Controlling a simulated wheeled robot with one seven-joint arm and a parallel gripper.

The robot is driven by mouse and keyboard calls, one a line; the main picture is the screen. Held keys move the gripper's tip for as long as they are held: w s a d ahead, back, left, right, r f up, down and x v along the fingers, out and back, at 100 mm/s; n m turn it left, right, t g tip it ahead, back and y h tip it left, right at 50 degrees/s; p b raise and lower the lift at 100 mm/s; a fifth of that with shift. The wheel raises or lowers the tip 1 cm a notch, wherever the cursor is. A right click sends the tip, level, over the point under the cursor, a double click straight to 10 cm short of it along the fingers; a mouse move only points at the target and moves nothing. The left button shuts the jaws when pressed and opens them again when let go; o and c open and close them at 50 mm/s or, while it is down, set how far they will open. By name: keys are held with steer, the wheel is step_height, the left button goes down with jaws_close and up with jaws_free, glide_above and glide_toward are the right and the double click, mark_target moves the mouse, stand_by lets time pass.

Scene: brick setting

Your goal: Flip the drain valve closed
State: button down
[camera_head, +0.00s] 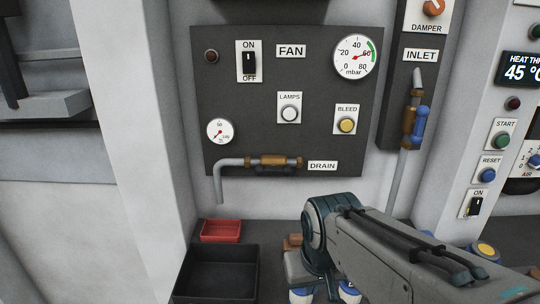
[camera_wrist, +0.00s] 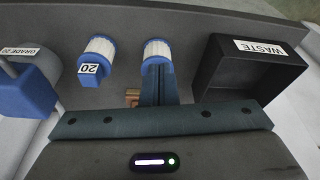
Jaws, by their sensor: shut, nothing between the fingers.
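The drain valve (camera_head: 272,161) is a brass body in a grey pipe at the bottom of the dark panel, beside the DRAIN label (camera_head: 323,166). The pipe bends down at its left end. A dark strip, possibly its lever, lies along the pipe just under the brass body; I cannot tell its setting for sure. My gripper (camera_wrist: 158,75) is shut and empty in the wrist view, its fingers near a white ribbed, blue-based cartridge (camera_wrist: 157,52). In the head view my arm is low, right of and below the valve, and hides most of the gripper.
A red tray (camera_head: 221,231) and a black bin (camera_head: 216,267) stand on the bench under the valve. The black WASTE bin (camera_wrist: 222,82) and another cartridge (camera_wrist: 98,50) show in the wrist view. The inlet valve (camera_head: 415,120) with a blue lever is at right. Space before the panel is clear.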

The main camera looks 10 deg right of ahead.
step_height(320, 180, up, 25)
steer(key=m+h+p, duration=0.2)
glide_above(284, 168)
steer(key=s+a, duration=0.4)
steer(key=shift+w+a+r, duration=0.15)
steer(key=shift+w+r, duration=0.3)
steer(key=shift+w, duration=0.05)
steer(key=x, duration=0.4)
steer(key=b+x, duration=0.1)
steer(key=x, duration=0.7)
steer(key=shift+s+d+f+b, duration=0.35)
steer(key=shift+d+b, duration=0.05)
steer(key=shift+d+f, duration=0.2)
steer(key=shift+f, duration=0.35)
